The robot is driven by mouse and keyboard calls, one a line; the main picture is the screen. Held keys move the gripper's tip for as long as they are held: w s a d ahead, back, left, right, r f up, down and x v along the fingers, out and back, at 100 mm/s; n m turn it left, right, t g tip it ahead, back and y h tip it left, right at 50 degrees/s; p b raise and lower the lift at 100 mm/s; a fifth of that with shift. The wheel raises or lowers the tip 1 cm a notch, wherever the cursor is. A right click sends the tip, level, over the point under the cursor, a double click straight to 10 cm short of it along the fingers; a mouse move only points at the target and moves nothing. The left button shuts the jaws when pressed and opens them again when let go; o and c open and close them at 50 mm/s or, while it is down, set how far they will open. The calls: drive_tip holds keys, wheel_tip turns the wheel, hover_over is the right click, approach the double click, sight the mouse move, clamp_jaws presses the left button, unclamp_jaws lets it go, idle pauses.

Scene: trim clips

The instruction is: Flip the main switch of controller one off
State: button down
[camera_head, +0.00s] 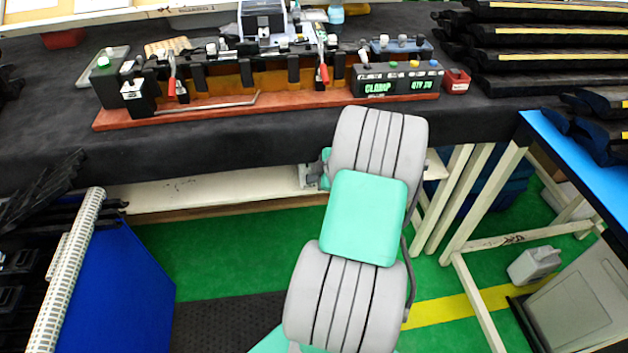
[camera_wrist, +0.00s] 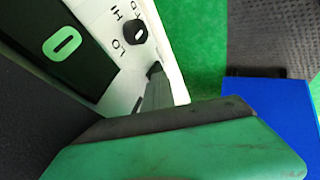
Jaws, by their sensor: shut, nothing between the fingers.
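In the wrist view a white controller panel (camera_wrist: 94,14) fills the upper left, seen at a slant. It has a black display (camera_wrist: 36,28) with a green "0" and a round black knob (camera_wrist: 131,33) beside markings that look like HI and LO. My gripper (camera_wrist: 155,72) is shut and empty, its dark narrow tip over the panel's right edge below the knob. I cannot tell whether it touches the panel. No main switch can be made out; part of the panel is hidden behind my gripper. In the head view my arm hides the gripper and the panel.
A dark bench (camera_head: 285,129) runs across the head view, holding a reddish fixture base (camera_head: 220,112) with red-handled clamps and a display box (camera_head: 393,88). Black trim parts (camera_head: 530,58) are stacked at right. A blue panel (camera_head: 125,275) stands at lower left.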

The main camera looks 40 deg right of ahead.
drive_tip(key=shift+d+r, duration=0.1)
drive_tip(key=shift+r, duration=0.1)
drive_tip(key=s+a+f+p+v, duration=0.1)
drive_tip(key=a+v, duration=0.1)
drive_tip(key=v, duration=1)
drive_tip(key=shift+s, duration=0.35)
drive_tip(key=f+b, duration=0.1)
drive_tip(key=b, duration=0.4)
drive_tip(key=shift+s+f+g, duration=0.15)
drive_tip(key=shift+s+g, duration=0.05)
drive_tip(key=shift+g, duration=0.1)
